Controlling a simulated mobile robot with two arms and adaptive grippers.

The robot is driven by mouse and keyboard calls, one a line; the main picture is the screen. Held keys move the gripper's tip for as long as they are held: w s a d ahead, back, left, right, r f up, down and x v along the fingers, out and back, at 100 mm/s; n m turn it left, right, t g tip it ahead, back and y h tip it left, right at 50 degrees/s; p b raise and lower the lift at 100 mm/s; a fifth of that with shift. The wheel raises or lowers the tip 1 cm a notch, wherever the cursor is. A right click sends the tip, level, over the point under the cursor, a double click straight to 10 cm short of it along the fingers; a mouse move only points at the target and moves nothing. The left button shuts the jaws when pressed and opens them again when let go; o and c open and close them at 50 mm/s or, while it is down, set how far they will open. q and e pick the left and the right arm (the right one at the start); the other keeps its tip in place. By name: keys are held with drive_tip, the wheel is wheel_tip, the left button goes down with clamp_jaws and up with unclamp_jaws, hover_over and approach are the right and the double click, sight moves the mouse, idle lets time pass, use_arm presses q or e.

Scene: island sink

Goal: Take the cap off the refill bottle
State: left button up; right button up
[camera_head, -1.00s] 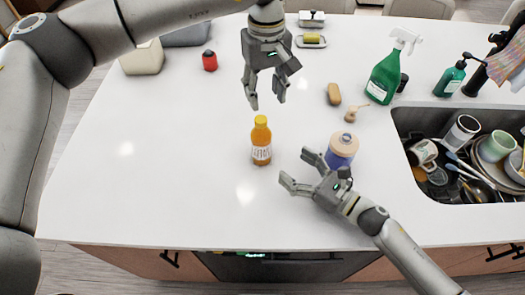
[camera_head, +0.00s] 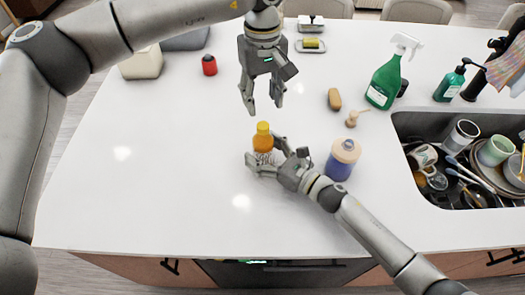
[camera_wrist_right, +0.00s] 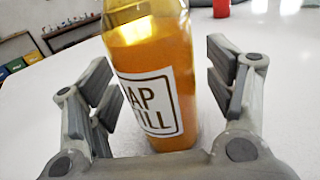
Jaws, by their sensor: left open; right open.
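The refill bottle (camera_head: 263,144), orange with a white label, stands upright on the white counter. Its yellow cap (camera_head: 263,127) is on top. My right gripper (camera_head: 265,156) is open, low around the bottle, with one finger on each side. In the right wrist view the bottle (camera_wrist_right: 155,75) stands between the open fingers (camera_wrist_right: 165,100), with gaps visible on both sides; its cap is out of that view. My left gripper (camera_head: 262,105) is open and empty, pointing down just above the cap.
A blue bottle with a beige lid (camera_head: 342,159) stands right of my right gripper. The sink (camera_head: 455,195) holds dishes.

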sight(263, 125)
drive_tip(key=shift+d, duration=0.1)
use_arm(q)
drive_tip(key=shift+d, duration=0.1)
use_arm(e)
drive_tip(key=shift+c, duration=1.1)
drive_tip(key=c, duration=1.5)
use_arm(q)
drive_tip(key=m, duration=0.4)
drive_tip(key=shift+m, duration=0.4)
use_arm(e)
clamp_jaws()
use_arm(q)
drive_tip(key=m, duration=0.4)
drive_tip(key=shift+f, duration=4)
